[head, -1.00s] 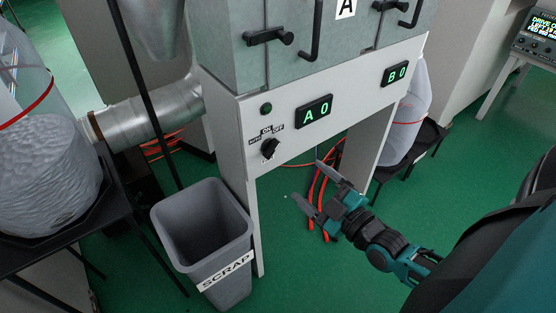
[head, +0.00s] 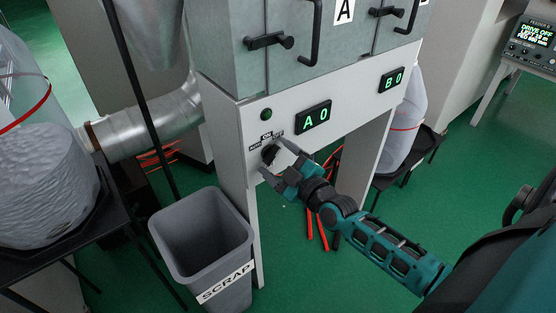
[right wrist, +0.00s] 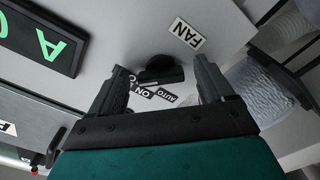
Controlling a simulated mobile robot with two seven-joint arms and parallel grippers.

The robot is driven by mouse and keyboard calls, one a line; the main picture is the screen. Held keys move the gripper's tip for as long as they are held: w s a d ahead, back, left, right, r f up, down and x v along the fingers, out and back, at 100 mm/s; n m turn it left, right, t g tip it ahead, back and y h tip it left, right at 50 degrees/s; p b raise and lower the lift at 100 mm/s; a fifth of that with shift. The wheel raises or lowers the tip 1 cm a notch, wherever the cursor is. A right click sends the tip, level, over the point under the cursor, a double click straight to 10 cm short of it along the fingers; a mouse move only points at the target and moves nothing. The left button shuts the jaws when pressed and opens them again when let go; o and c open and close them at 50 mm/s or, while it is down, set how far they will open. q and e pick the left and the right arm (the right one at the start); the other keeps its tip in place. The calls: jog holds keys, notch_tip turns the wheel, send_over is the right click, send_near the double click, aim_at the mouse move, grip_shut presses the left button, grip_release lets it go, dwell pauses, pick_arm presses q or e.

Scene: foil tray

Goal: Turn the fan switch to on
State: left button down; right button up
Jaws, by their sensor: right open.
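The fan switch (head: 269,153) is a black rotary knob on the pale front panel of the cabinet, with AUTO, ON and OFF labels around its top. My right gripper (head: 271,158) is at the panel, open, one finger above right of the knob and one below left. In the right wrist view, the knob (right wrist: 160,72) lies between the two spread fingers, with a gap on each side. The FAN label (right wrist: 187,35), ON label (right wrist: 144,92) and AUTO label (right wrist: 167,95) show there. Which label the knob points at is unclear. My left gripper is out of view.
A green lamp (head: 266,115) and the A 0 display (head: 313,117) sit above the switch, with the B 0 display (head: 391,80) farther right. A grey SCRAP bin (head: 215,268) stands below left. Door handles (head: 268,41) jut out above.

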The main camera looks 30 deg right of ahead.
jog(key=c, duration=1)
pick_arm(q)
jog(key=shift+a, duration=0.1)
pick_arm(e)
jog(key=shift+c, duration=0.2)
